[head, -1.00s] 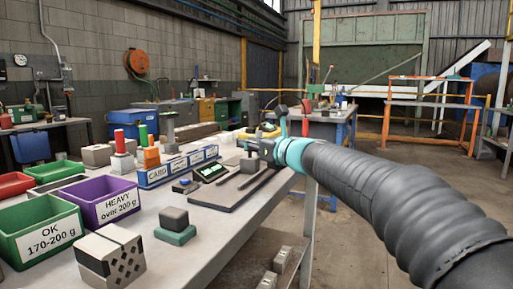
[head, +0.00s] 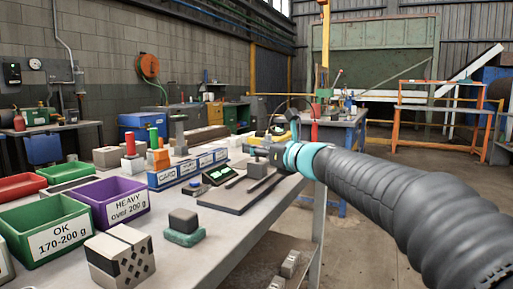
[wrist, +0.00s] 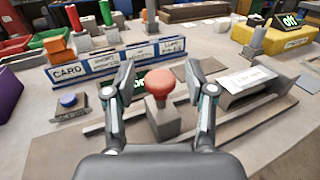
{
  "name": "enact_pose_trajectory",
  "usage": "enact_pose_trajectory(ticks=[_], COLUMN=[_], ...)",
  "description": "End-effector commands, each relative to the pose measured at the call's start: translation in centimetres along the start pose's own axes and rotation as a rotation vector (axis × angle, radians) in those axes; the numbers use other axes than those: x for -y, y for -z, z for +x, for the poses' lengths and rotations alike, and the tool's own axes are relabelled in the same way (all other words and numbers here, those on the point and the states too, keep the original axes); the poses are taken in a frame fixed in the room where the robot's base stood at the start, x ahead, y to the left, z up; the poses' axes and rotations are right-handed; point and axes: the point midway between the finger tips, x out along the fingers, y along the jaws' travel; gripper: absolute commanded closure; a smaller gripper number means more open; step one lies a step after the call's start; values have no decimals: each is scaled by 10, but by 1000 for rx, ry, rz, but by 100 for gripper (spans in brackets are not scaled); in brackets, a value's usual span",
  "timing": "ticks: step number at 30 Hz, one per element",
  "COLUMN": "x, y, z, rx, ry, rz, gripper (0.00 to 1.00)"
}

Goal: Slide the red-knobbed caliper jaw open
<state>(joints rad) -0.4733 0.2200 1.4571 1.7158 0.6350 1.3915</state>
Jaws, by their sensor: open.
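The red knob (wrist: 160,83) tops a grey block (wrist: 162,120), the sliding jaw, in the wrist view. My gripper (wrist: 160,73) is open, one finger on each side of the knob, with visible gaps to both. In the head view my gripper (head: 262,143) is over the grey block (head: 257,168) and hides the knob. The caliper's dark base plate (head: 215,203) carries thin rails (wrist: 112,122). A grey block with a white label (wrist: 248,80) is right of the knob. The lit display (head: 216,175) is mostly hidden in the wrist view.
A blue labelled rack (head: 190,172) stands behind the caliper. A blue button (wrist: 69,101) is left of it. Purple (head: 112,201) and green (head: 50,228) bins stand at left. A dark block on a green pad (head: 184,228) and a perforated block (head: 121,257) are in front.

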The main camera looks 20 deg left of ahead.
Motion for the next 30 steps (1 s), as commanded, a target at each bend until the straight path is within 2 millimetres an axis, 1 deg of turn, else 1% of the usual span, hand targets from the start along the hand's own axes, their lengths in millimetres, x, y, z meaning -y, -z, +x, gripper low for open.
enact_pose_trajectory(ticks=[5, 9, 15, 18, 21, 30], x=[0, 0, 0, 0, -1, -1], y=[-1, -1, -1, 0, 0, 0], z=[-31, -60, -93, -103, -109, -112], rx=[1, 1, 1, 0, 0, 0], ry=[3, 3, 3, 2, 1, 0], rz=[-2, -1, -1, -1, -1, 0], gripper=[45, 45, 45, 45, 45, 45])
